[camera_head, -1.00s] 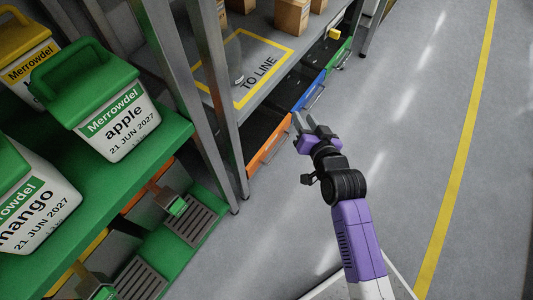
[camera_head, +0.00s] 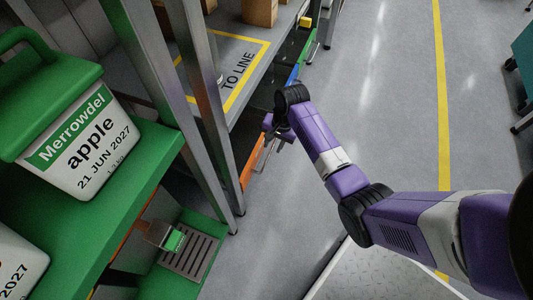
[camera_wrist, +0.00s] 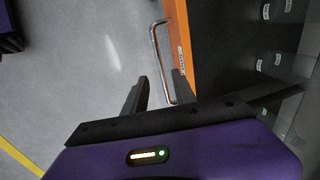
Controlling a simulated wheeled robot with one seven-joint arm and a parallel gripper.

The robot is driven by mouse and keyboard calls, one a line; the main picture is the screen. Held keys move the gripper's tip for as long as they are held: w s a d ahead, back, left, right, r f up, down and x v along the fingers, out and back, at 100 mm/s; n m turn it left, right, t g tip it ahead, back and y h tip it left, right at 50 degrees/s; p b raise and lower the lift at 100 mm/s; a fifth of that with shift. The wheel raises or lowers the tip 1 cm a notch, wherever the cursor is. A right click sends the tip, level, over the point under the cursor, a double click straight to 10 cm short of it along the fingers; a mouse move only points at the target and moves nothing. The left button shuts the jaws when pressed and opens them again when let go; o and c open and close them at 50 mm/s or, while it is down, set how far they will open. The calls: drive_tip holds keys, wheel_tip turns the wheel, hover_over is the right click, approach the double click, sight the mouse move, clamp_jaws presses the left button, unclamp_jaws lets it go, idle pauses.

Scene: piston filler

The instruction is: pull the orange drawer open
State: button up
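The orange drawer (camera_head: 249,168) is under the grey bench, low down, partly hidden behind the bench post and my arm. Its orange front (camera_wrist: 179,38) and metal bar handle (camera_wrist: 154,45) show in the wrist view. My gripper (camera_head: 271,137) is at the handle in the head view. In the wrist view my gripper (camera_wrist: 160,80) has its fingers apart, one on each side of the lower part of the handle. I cannot tell whether either finger touches the bar. How far the drawer stands out is not clear.
A blue drawer (camera_head: 293,74) and a green drawer (camera_head: 306,48) are farther along the bench. Metal posts (camera_head: 205,100) and a green shelf (camera_head: 130,205) with labelled tubs (camera_head: 75,130) stand at left. The grey floor (camera_head: 380,100) at right is clear.

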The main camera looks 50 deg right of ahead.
sight(269, 156)
drive_tip(key=f+b, duration=0.1)
drive_tip(key=f, duration=0.1)
drive_tip(key=w+f+b, duration=0.1)
drive_tip(key=f, duration=0.2)
drive_tip(key=f+b, duration=0.2)
drive_tip(key=shift+w+a+f, duration=0.15)
drive_tip(key=shift+a, duration=0.1)
clamp_jaws()
idle(1.1)
